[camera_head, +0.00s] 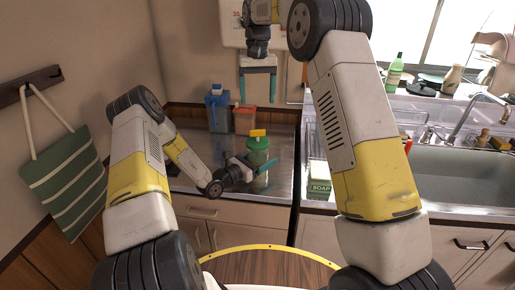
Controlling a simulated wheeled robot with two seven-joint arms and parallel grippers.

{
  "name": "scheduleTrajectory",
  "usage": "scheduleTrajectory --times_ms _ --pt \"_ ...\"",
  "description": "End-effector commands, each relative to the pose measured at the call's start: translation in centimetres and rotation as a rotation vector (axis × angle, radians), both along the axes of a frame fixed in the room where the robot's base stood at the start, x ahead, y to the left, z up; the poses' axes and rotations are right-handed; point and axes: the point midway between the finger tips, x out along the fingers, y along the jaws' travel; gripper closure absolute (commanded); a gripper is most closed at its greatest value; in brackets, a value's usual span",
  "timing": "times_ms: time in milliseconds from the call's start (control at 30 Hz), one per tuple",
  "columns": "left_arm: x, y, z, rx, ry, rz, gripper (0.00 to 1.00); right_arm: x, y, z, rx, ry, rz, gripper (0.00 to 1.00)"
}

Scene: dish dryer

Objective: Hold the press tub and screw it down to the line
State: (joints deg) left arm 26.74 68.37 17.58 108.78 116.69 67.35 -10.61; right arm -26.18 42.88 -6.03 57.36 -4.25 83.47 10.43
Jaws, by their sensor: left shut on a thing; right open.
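The press tub (260,160) stands on the shiny counter. It has a green top and a yellow handle (257,132) above it; its lower body is partly hidden by my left gripper. My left gripper (262,165) reaches in from the left and is shut on the tub's side. My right gripper (257,82) hangs above the tub, pointing down, with its teal fingers open and empty, well apart from the handle. The line on the tub is too small to make out.
A blue container (217,112) and a red-orange container (245,121) stand at the back of the counter. A soap box (319,188) and a sink (465,175) are to the right. A striped bag (66,182) hangs on the left wall.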

Motion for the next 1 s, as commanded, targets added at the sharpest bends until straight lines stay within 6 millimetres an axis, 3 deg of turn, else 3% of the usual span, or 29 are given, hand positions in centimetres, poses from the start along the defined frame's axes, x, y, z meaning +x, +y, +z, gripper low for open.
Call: scheduleTrajectory --times_ms 433,467,567,600,867,1000 --pt "0.0 0.0 -0.1 0.001 0.002 0.000 0.98 0.0 0.0 0.0 0.000 0.000 0.000 0.25" --pt "0.0 0.0 -0.1 0.001 0.002 0.000 0.23 0.0 0.0 0.0 0.000 0.000 0.000 0.25" --pt "0.0 0.0 -0.1 0.000 0.001 0.000 0.04 0.0 0.0 0.0 0.000 0.000 0.000 0.25" --pt "0.0 0.0 0.0 0.000 0.001 0.000 0.00 0.0 0.0 0.0 0.000 0.000 0.000 0.25" --pt "-0.1 0.2 0.0 0.001 0.001 0.001 0.00 0.0 0.0 0.0 0.000 0.000 0.000 0.25" --pt "-1.1 1.3 -0.1 0.003 0.001 0.002 0.00 0.0 0.0 0.0 0.000 0.000 0.000 0.25"
